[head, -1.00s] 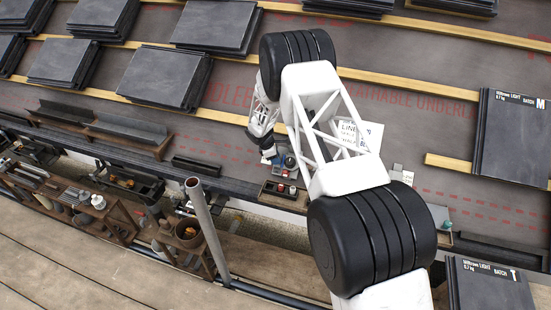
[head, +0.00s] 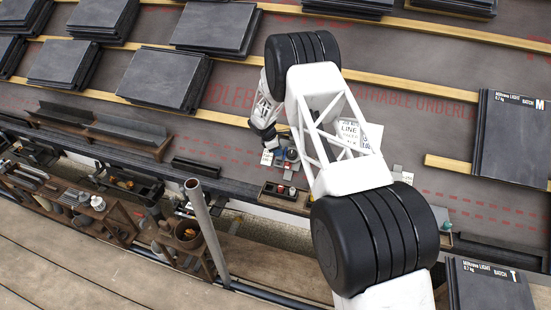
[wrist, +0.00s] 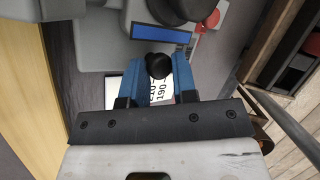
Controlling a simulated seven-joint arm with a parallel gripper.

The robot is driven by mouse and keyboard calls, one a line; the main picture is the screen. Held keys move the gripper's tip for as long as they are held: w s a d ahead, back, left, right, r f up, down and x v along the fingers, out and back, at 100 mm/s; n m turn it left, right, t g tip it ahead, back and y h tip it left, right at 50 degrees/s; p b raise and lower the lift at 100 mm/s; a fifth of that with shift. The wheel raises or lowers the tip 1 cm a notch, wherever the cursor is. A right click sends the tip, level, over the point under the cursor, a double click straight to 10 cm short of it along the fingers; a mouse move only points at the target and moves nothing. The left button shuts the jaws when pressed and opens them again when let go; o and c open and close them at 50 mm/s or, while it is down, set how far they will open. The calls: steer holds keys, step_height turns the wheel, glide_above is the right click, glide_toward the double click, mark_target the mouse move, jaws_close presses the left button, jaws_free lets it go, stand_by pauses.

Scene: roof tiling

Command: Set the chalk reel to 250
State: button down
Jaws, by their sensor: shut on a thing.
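The chalk reel (wrist: 100,57) shows in the wrist view as a grey body with a blue panel (wrist: 162,34) and a black round knob (wrist: 158,66). A white number card (wrist: 161,92) lies below the knob; "190" reads on it, with another figure partly covered. My gripper (wrist: 158,72) has its blue fingers closed on the knob, one on each side. In the head view my gripper (head: 271,143) is at the reel (head: 291,154), which is small and partly behind my arm. The setting cannot be read there.
A red part (wrist: 208,22) sits at the reel's upper right. A white sign (head: 349,133) reading "LINE" stands behind my arm. Stacks of dark slates (head: 165,78) lie on battens to the left. A tool bench (head: 100,213) stands at lower left beside a grey pole (head: 203,225).

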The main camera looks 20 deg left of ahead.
steer(key=shift+w+r, duration=0.7)
steer(key=shift+w, duration=0.2)
steer(key=c, duration=1.2)
jaws_free()
steer(key=shift+w, duration=0.1)
steer(key=shift+f, duration=0.1)
steer(key=shift+s, duration=0.2)
steer(key=shift+v, duration=3.95)
